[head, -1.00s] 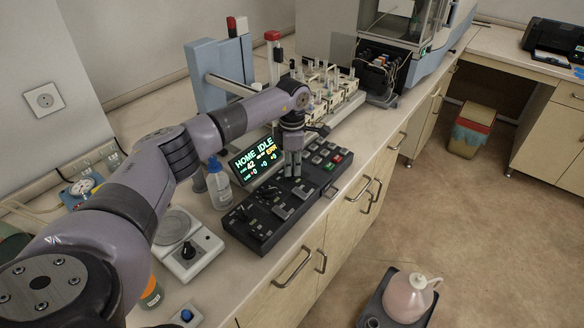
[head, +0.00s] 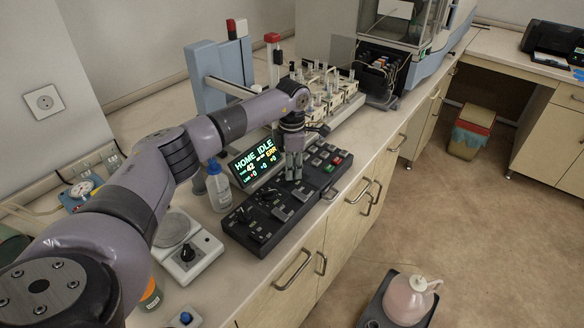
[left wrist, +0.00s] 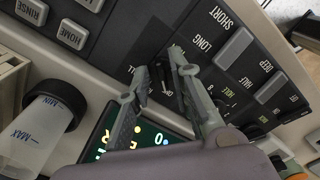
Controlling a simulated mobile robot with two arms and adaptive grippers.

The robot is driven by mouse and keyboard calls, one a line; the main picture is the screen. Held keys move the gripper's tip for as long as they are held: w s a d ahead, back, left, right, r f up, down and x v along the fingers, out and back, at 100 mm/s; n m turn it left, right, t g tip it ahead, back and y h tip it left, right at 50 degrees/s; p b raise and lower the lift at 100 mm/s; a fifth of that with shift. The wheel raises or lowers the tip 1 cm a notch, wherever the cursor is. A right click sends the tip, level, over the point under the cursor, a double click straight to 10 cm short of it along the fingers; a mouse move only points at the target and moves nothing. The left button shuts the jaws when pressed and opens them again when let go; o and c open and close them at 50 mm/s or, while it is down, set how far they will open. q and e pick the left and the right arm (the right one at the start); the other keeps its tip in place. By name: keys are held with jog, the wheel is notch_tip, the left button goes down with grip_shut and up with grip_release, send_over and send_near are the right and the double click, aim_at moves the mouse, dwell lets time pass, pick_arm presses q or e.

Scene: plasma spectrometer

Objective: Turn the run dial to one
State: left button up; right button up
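The black control panel (head: 262,216) lies on the bench, with knobs and square buttons on top. My left gripper (head: 293,174) points down at it, beside the lit display (head: 256,160). In the left wrist view, the two fingers of my left gripper (left wrist: 157,62) are apart, close over the panel (left wrist: 135,50). A small dark knob (left wrist: 165,88) shows between them, with a gap visible around it. Its label and setting cannot be read, so I cannot tell whether it is the run dial. Labels SHORT, LONG, HOME and RINSE show nearby. My right gripper is not in view.
A white bottle with a blue cap (head: 218,186) stands just left of the panel. A scale-like device (head: 190,262) stands nearer. A rack of vials (head: 325,95) is behind the display. The floor right of the bench is mostly clear.

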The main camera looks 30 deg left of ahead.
pick_arm(q)
jog(key=shift+o, duration=0.3)
notch_tip(320, 180, up, 12)
dwell(0.5)
dwell(0.4)
